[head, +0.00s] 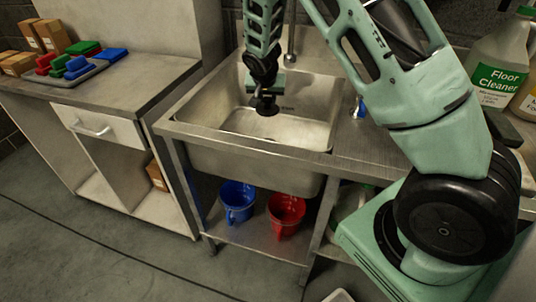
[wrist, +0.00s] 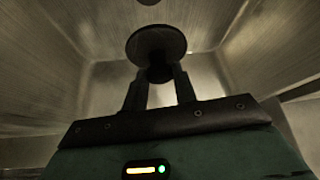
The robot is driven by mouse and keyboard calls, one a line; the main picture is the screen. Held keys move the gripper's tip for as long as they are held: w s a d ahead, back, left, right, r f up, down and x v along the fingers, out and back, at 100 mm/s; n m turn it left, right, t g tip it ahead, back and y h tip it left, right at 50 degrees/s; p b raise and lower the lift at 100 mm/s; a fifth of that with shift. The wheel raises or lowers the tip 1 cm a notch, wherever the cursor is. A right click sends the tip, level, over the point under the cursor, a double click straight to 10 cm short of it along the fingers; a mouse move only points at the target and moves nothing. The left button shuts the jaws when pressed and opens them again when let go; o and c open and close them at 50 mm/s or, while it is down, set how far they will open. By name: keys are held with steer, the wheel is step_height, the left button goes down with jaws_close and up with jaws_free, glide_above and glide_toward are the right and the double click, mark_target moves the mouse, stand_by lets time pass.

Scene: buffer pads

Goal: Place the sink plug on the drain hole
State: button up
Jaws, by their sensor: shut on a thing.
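The sink plug (head: 264,107), a black disc with a knob, hangs below my gripper (head: 263,94) inside the sink basin (head: 310,132). In the wrist view my gripper (wrist: 160,78) has both fingers closed on the knob of the plug (wrist: 156,43), with the disc beyond the fingertips. A dark round spot, which looks like the drain hole (wrist: 149,2), is cut off by the top edge of the wrist view. The plug looks apart from it.
Basin walls surround my gripper closely. A faucet (head: 291,40) rises behind the basin. A floor cleaner bottle (head: 498,75) stands at the right. Blue (head: 238,200) and red (head: 286,212) buckets sit on the shelf below. A tray of coloured blocks (head: 75,75) is on the left counter.

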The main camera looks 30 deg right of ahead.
mark_target(267, 107)
step_height(267, 107, down, 4)
steer(key=b, duration=0.2)
steer(key=shift+f+b, duration=0.2)
steer(key=shift+b, duration=0.15)
step_height(267, 107, down, 10)
steer(key=shift+f+b, duration=0.15)
steer(key=shift+b, duration=0.25)
steer(key=o, duration=1.1)
steer(key=shift+c, duration=0.2)
steer(key=v, duration=1.2)
steer(key=shift+d, duration=0.1)
